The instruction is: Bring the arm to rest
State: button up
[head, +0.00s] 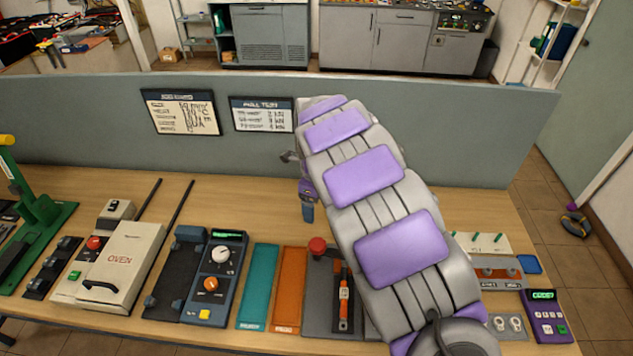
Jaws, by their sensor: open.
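My arm, grey with purple pads, reaches from the lower right up over the bench to the grey partition (420,125). My gripper (307,212) shows only in part beside the arm's left edge, with a purple and blue end pointing down above the back of the wooden bench (240,200). The rest of it is hidden behind the arm. It is open, and nothing shows between its fingers. It appears apart from the tools on the bench.
Along the bench front stand a white oven (125,255), a blue control box (222,275), teal (258,285) and orange (290,288) mats, a red-knobbed tool station (318,285) and a purple meter (546,315). My arm covers part of the right side.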

jog(key=s+d+r+n+b, duration=0.1)
jog(key=s+d+r+n, duration=0.3)
jog(key=s+d, duration=0.35)
jog(key=s+d+r+n+b, duration=0.1)
jog(key=s+d+r+n, duration=0.3)
jog(key=s+d, duration=0.3)
jog(key=s+d+f+n+g+b, duration=0.1)
jog(key=s+n, duration=0.6)
jog(key=s, duration=0.5)
jog(key=s+d+f+n+b, duration=0.1)
jog(key=s+n, duration=0.6)
jog(key=s, duration=0.6)
jog(key=shift+s+d+g+b, duration=0.2)
jog(key=shift+s+g+b, duration=0.1)
jog(key=shift+g, duration=0.1)
jog(key=shift+f, duration=0.1)
jog(key=shift+c, duration=0.2)
